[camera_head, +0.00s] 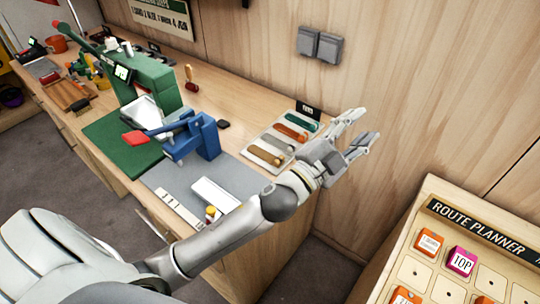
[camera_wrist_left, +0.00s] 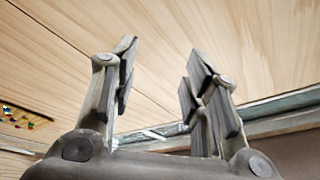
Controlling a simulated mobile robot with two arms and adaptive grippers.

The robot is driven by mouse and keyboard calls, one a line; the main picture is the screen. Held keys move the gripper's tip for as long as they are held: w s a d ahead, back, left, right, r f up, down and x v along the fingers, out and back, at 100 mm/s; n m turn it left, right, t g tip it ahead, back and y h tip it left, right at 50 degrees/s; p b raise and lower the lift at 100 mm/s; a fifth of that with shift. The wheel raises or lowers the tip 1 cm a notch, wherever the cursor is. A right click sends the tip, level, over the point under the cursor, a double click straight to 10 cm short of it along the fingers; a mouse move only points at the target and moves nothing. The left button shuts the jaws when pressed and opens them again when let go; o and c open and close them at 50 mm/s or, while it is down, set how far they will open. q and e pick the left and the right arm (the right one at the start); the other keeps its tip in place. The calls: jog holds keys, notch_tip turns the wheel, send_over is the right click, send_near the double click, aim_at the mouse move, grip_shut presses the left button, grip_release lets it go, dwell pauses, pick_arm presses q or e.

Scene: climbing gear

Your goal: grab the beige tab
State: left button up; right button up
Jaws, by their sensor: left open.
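A beige-tan tab (camera_head: 264,155) lies at the near end of a row of coloured pieces on a light tray at the bench's right end. My left gripper (camera_head: 361,128) is open and empty. It is in the air to the right of the tray, beyond the bench's right end, with its fingers pointing right toward the wooden wall. In the left wrist view my two fingers (camera_wrist_left: 161,70) stand wide apart with nothing between them. The tab does not show there. My right gripper is not in view.
Grey, orange (camera_head: 290,131) and green (camera_head: 302,119) pieces lie close behind the tab. A blue clamp-like device (camera_head: 195,137) stands left of the tray. A route planner board (camera_head: 470,228) is at the lower right.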

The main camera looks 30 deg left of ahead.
pick_arm(q)
jog(key=d+r+m+g+h, duration=0.4)
jog(key=d+m+h, duration=0.3)
jog(key=m+h, duration=0.15)
jog(key=m+g+y+p, duration=0.1)
jog(key=m+g+y, duration=1.4)
jog(key=g+y, duration=0.1)
send_over(279, 158)
notch_tip(279, 158, down, 19)
jog(key=shift+s+d+r, duration=0.1)
jog(key=shift+s+r, duration=0.05)
jog(key=shift+r, duration=0.05)
notch_tip(279, 158, down, 5)
jog(key=p, duration=0.2)
jog(key=shift+r+p, duration=0.1)
jog(key=shift+p, duration=0.25)
jog(key=shift+w+f, duration=0.2)
jog(key=shift+f, duration=0.25)
jog(key=c, duration=0.9)
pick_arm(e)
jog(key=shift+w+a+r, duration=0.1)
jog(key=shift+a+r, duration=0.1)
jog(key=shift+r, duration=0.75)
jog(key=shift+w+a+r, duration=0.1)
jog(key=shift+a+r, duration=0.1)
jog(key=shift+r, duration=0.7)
